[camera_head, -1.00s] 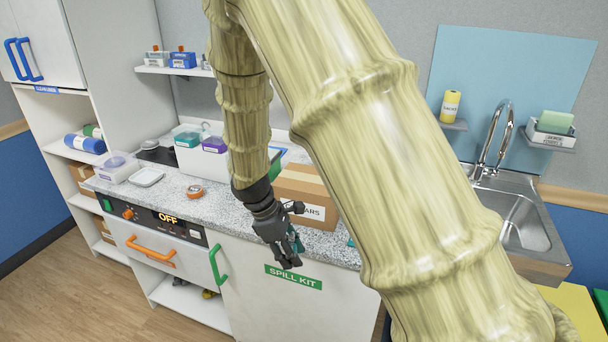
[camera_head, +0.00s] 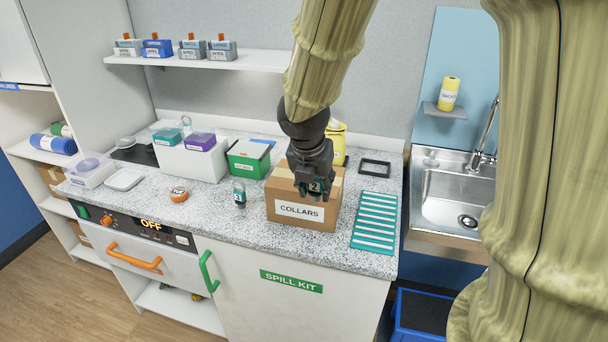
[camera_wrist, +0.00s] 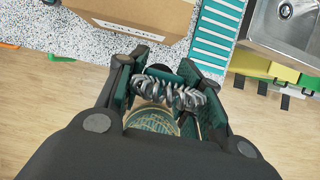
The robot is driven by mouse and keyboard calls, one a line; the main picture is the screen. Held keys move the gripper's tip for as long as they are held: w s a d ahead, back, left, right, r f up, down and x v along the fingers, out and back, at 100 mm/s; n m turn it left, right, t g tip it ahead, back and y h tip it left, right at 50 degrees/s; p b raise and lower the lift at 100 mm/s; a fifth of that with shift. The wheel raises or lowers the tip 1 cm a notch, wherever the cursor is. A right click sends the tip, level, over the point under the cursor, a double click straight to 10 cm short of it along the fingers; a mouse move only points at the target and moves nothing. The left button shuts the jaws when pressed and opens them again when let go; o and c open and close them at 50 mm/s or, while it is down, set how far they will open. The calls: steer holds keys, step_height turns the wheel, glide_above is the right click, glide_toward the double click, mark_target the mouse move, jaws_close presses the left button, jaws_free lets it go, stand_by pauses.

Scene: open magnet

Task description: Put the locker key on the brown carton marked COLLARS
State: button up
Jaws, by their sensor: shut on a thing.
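The brown carton (camera_head: 327,217) stands on the speckled counter with its white COLLARS label facing front. My gripper (camera_head: 312,192) overlaps the carton's top front in the head view. In the wrist view my gripper (camera_wrist: 167,82) is over the floor side of the counter edge, and the carton (camera_wrist: 172,20) lies beyond the fingertips. The gripper is shut on the locker key, which shows as a grey coiled band (camera_wrist: 172,93) between the teal finger pads. A yellowish round thing sits below the coil, partly hidden. The key's far end is hard to make out.
A teal striped mat (camera_head: 374,222) lies right of the carton, with a black frame (camera_head: 374,162) behind it. A small dark bottle (camera_head: 239,194) and a green box (camera_head: 247,160) stand to its left. The sink (camera_head: 450,200) is further right.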

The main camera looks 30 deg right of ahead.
steer(key=w+d+p, duration=0.1)
steer(key=w+d, duration=0.1)
steer(key=w, duration=0.2)
steer(key=w+d+p, duration=0.1)
steer(key=w+d, duration=0.1)
steer(key=w, duration=0.3)
steer(key=w+d+f+p, duration=0.1)
steer(key=w+d, duration=0.1)
steer(key=w, duration=0.2)
steer(key=shift+w+d+f+p, duration=0.1)
steer(key=shift+w+d+p, duration=0.2)
steer(key=shift+d+p, duration=0.05)
steer(key=shift+w+d, duration=0.2)
steer(key=shift+w, duration=0.15)
steer(key=shift+f+p, duration=0.8)
steer(key=shift+f, duration=1)
steer(key=o, duration=0.4)
steer(key=shift+f, duration=0.15)
steer(key=o, duration=0.5)
steer(key=shift+b+v, duration=1.05)
steer(key=shift+v, duration=5.1)
steer(key=shift+d, duration=0.15)
